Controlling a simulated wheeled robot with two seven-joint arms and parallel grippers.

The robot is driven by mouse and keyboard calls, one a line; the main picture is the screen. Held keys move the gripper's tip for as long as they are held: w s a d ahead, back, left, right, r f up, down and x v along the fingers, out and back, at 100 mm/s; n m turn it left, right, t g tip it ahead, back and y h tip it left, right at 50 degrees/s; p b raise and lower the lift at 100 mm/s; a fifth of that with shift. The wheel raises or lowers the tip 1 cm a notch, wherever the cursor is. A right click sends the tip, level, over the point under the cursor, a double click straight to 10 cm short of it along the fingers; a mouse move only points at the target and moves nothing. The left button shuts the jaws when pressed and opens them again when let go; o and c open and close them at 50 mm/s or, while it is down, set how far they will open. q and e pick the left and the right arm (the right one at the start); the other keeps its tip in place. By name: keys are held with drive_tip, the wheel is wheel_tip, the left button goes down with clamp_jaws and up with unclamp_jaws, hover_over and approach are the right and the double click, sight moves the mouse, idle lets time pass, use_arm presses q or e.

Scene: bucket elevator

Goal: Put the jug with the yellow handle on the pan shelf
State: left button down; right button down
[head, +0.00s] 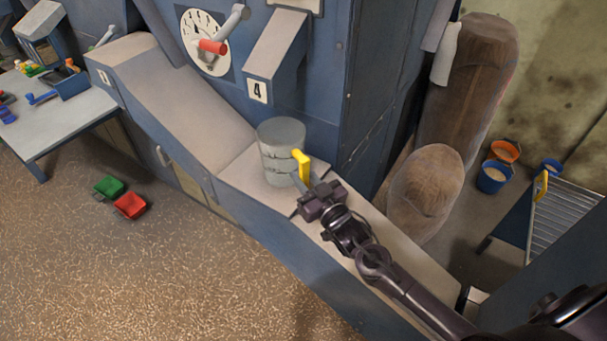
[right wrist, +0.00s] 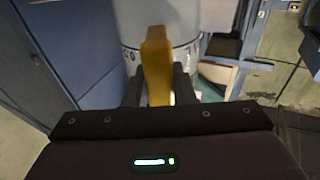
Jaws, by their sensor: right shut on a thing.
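The jug (head: 281,140) is a grey, translucent cylinder with dark bands and a yellow handle (head: 303,168). It appears upright at the beige-topped ledge (head: 243,177) below the spout marked 4; I cannot tell whether its base touches. My right gripper (head: 310,187) is shut on the yellow handle. In the right wrist view the handle (right wrist: 157,65) stands between the two fingers, with the jug's pale wall (right wrist: 185,20) behind it. My left gripper is out of view. I cannot tell for certain which surface is the pan shelf.
The numbered spout (head: 275,60) and a dial with a red-handled lever (head: 212,46) are above the ledge. Large brown sacks (head: 425,190) stand behind it. Orange (head: 505,151) and blue (head: 493,178) buckets and a slatted rack (head: 560,225) are at right. Green (head: 108,187) and red (head: 130,206) bins lie on the floor.

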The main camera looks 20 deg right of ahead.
drive_tip(key=c, duration=1.2)
unclamp_jaws()
drive_tip(key=shift+f, duration=0.15)
drive_tip(key=shift+c, duration=0.2)
drive_tip(key=shift+s+r, duration=0.1)
drive_tip(key=shift+r, duration=0.1)
drive_tip(key=b+v, duration=0.2)
drive_tip(key=v, duration=1)
drive_tip(key=shift+f, duration=0.15)
